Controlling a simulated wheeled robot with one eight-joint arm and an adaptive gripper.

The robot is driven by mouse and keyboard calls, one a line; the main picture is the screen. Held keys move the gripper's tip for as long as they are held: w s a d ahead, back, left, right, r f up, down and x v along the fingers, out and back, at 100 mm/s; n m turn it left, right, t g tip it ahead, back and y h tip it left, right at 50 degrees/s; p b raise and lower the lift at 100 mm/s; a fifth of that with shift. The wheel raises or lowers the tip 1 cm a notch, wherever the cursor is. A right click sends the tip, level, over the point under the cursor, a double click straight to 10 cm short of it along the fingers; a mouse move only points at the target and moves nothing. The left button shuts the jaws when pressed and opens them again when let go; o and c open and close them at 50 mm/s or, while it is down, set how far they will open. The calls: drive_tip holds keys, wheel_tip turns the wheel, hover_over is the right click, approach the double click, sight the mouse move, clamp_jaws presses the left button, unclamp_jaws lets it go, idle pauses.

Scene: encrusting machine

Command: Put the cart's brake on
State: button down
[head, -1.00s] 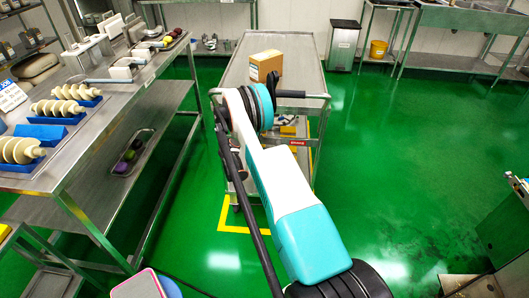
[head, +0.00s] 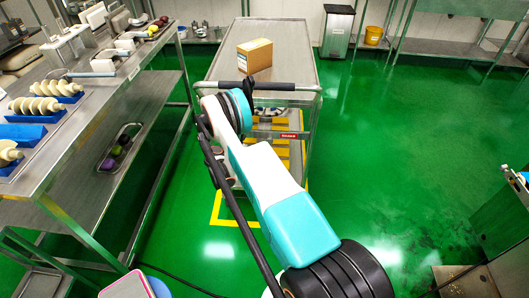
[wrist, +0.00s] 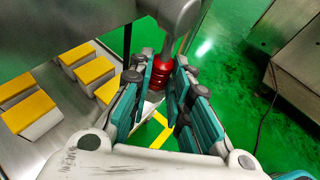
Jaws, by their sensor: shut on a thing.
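The cart (head: 216,72) is a steel trolley with a black push handle at its near end. A small red label (head: 289,136) is on that end below the top. In the wrist view, my gripper (wrist: 173,88) is shut on a red ribbed grip (wrist: 176,76) that hangs below a grey rounded metal part (wrist: 178,15). The fingers lie on either side of the red grip and partly cover it. In the head view my own arm hides the gripper and the grip.
A cardboard box (head: 254,57) stands on the cart top. Yellow-topped blocks (wrist: 72,56) sit on a cart shelf. A long steel workbench (head: 75,125) stands close on the left. A steel machine (head: 505,215) is at the right. The green floor (head: 390,140) between is open.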

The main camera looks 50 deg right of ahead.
drive_tip(key=c, duration=1.8)
unclamp_jaws()
drive_tip(key=v, duration=1.2)
drive_tip(key=shift+s, duration=0.1)
